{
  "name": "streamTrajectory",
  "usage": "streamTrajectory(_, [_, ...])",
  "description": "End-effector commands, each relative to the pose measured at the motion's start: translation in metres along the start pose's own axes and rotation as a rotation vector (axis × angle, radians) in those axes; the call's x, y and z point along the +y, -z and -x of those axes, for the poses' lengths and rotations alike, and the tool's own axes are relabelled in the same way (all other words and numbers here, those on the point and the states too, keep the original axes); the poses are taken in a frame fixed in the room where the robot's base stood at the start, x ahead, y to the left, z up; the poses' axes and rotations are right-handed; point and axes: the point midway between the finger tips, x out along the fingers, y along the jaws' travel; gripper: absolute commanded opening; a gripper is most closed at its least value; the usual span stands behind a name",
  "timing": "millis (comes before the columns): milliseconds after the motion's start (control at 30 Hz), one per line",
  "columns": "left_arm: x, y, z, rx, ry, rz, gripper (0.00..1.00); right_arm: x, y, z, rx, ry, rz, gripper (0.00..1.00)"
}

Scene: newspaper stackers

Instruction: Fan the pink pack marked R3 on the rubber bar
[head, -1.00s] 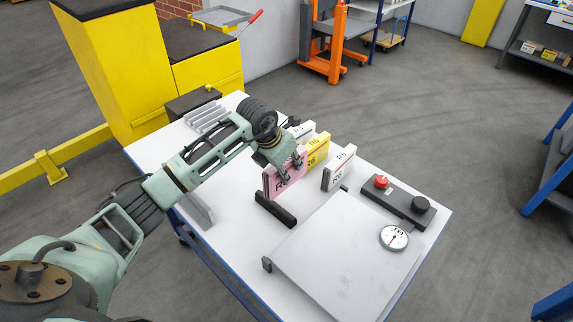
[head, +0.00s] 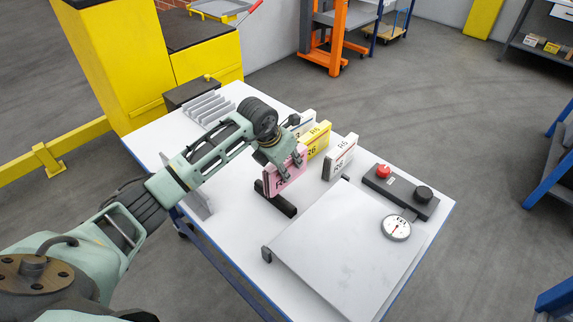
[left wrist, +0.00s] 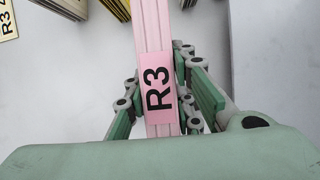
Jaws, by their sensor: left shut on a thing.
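The pink pack marked R3 (head: 281,179) is held on edge in my left gripper (head: 290,168). The fingers are shut on it from both sides. In the left wrist view the pack's R3 label (left wrist: 159,88) faces the camera between the fingers (left wrist: 158,105). The black rubber bar (head: 284,206) lies on the white table just below the pack. The pack hides part of the bar, and I cannot tell whether they touch. My right gripper is not in view.
A yellow pack (head: 319,142) and white packs (head: 340,155) stand close behind the pink pack. A pale plate (head: 340,240), a dial gauge (head: 397,228) and a control box with a red button (head: 383,171) are at the right. A grey rack (head: 208,108) stands at the back left.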

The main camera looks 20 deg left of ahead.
Motion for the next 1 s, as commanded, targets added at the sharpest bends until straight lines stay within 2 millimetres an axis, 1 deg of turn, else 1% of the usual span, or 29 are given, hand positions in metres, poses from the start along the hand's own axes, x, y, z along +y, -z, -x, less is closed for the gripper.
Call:
streamTrajectory(767, [0.001,0.003,-0.010,-0.003,-0.001,0.000,0.00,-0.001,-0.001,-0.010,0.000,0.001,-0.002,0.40])
streamTrajectory(1000, [0.001,0.005,-0.008,-0.002,-0.001,0.000,0.00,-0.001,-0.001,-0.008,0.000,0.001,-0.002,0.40])
